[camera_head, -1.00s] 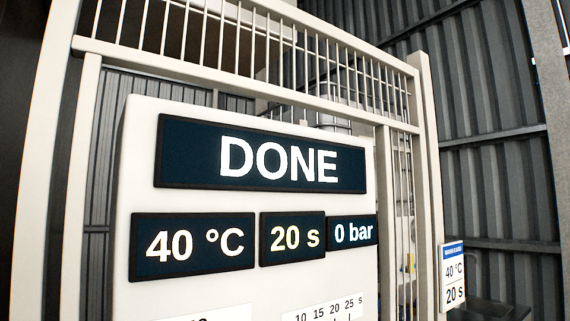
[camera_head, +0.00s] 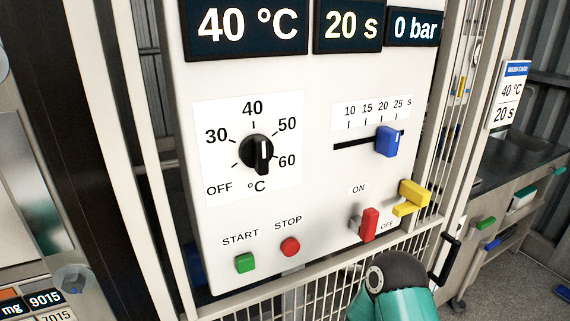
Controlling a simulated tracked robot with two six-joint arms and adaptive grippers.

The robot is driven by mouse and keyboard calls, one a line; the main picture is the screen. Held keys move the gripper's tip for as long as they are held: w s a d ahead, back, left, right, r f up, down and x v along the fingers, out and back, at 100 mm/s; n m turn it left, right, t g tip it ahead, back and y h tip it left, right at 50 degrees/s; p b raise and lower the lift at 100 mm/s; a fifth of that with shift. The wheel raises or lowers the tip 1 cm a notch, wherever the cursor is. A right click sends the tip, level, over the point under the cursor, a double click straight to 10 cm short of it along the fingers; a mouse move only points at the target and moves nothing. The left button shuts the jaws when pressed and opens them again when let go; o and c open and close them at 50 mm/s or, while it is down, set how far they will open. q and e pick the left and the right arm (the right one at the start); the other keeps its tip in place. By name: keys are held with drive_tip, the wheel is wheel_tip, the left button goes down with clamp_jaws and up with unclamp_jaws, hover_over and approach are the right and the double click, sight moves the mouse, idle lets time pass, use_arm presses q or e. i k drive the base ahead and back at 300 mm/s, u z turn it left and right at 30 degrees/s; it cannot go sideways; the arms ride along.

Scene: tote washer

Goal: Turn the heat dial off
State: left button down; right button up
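The heat dial (camera_head: 256,152) is a black knob on a white scale plate (camera_head: 210,118) marked OFF, 30, 40, 50, 60 and °C, on the front of the white control panel (camera_head: 320,190). Its white mark stands upright, towards 40. The display (camera_head: 248,24) above reads 40 °C. Nothing covers the dial. Neither gripper is in view. A teal arm link of mine with a dark joint shows at the bottom, right of centre, below the panel and apart from the dial.
Right of the dial are a blue slider (camera_head: 387,141), a red ON/OFF switch (camera_head: 370,223) and a yellow handle (camera_head: 412,198). Below it are a green START button (camera_head: 245,263) and a red STOP button (camera_head: 290,247). A barred railing (camera_head: 325,285) runs under the panel.

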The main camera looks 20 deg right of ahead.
sight(255, 151)
drive_tip(key=u, duration=0.2)
drive_tip(key=k, duration=1.35)
drive_tip(key=z, duration=0.65)
drive_tip(key=i, duration=1)
drive_tip(key=u, duration=0.1)
